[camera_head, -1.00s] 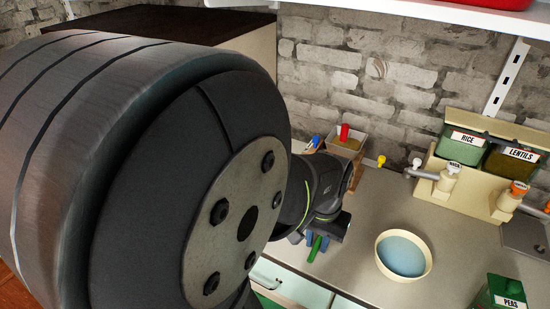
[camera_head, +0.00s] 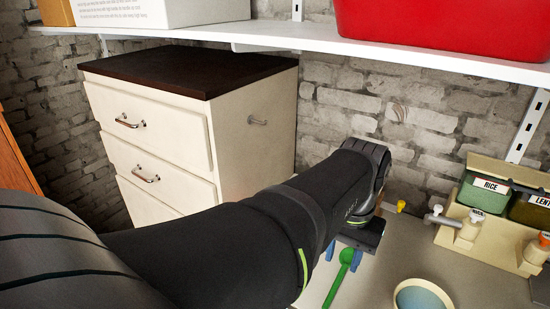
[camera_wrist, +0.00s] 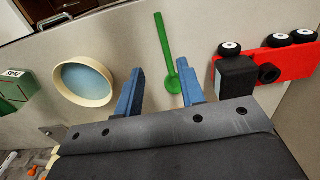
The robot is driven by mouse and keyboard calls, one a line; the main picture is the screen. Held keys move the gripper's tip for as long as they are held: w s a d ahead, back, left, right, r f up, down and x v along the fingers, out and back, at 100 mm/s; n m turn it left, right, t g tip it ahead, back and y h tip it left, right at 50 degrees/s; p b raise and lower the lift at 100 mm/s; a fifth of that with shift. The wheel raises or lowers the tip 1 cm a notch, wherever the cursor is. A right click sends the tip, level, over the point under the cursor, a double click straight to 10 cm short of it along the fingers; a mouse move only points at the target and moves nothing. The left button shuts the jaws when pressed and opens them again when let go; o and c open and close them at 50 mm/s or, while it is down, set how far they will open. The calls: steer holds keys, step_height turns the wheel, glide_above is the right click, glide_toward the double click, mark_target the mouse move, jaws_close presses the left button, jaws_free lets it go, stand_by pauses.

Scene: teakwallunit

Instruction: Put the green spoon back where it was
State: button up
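The green spoon (camera_wrist: 164,45) shows in the wrist view, its round bowl end between the blue fingers and its long handle pointing away. It also shows in the head view (camera_head: 336,284), under my wrist over the grey counter. My gripper (camera_wrist: 163,75) has its fingers spread apart; the spoon's bowl is nearer the right finger, with a gap on the left. In the head view my gripper (camera_head: 345,257) is partly covered by my own wrist. I cannot tell whether the spoon touches the right finger or how high the fingers are above the counter.
A cream bowl (camera_wrist: 58,94) with blue inside is left of the gripper; a red toy truck (camera_wrist: 289,66) is to the right. Rice (camera_head: 486,192) and lentils (camera_head: 532,211) containers and taps are at right. A white drawer cabinet (camera_head: 255,135) stands behind my arm; a shelf (camera_head: 400,52) is above.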

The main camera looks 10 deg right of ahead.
step_height(320, 180, up, 6)
glide_above(332, 291)
steer(key=shift+s+f, duration=0.15)
steer(key=shift+s, duration=0.25)
steer(key=f, duration=1.7)
steer(key=shift+w+f, duration=0.2)
steer(key=shift+w, duration=0.15)
steer(key=shift+r, duration=0.1)
